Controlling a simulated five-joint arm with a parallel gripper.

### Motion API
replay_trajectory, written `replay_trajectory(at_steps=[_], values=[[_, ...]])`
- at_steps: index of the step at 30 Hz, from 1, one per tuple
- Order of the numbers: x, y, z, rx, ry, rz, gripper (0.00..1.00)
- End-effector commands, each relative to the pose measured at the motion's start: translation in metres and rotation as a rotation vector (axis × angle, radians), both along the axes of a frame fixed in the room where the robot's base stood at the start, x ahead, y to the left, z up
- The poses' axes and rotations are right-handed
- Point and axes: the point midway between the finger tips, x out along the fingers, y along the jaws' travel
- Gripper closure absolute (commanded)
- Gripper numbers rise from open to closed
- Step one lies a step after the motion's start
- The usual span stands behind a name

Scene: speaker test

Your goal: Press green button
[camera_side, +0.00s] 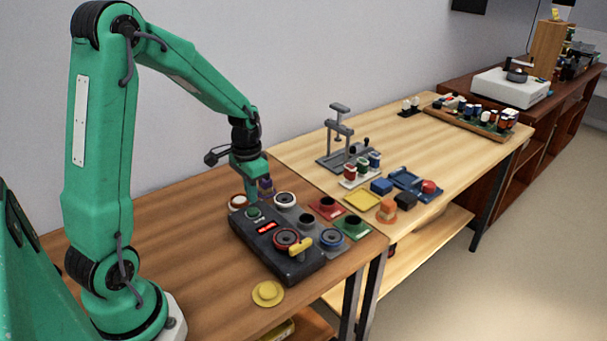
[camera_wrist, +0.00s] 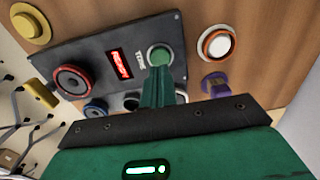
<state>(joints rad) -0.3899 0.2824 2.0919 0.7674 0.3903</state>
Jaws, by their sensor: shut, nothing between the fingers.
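The green button (camera_side: 254,213) is a round cap at the upper left end of a dark control box (camera_side: 312,266). In the wrist view the green button (camera_wrist: 160,55) shows whole, with a pale rim, next to a lit red display (camera_wrist: 121,64). My gripper (camera_side: 252,202) points down just above the button in the side view. In the wrist view my gripper (camera_wrist: 161,72) is shut and empty, its green fingertips at the button's lower edge. I cannot tell whether they touch it. The button's surroundings behind the fingers are partly hidden.
The box also carries a red-ringed knob (camera_side: 287,239) and a yellow lever (camera_side: 301,246). A white-topped round piece (camera_wrist: 216,43) and a purple piece (camera_wrist: 215,84) stand close by. A yellow disc (camera_side: 267,293) lies in front. Coloured trays and a blue-ringed piece (camera_side: 331,238) crowd the right.

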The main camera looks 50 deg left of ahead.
Motion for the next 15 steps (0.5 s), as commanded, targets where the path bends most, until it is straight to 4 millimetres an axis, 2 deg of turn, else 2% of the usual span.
replay_trajectory(at_steps=[6,15], values=[[0.0,0.0,-0.022,-0.001,0.001,0.0,1.0],[0.0,0.0,-0.029,0.0,0.0,0.0,1.0]])
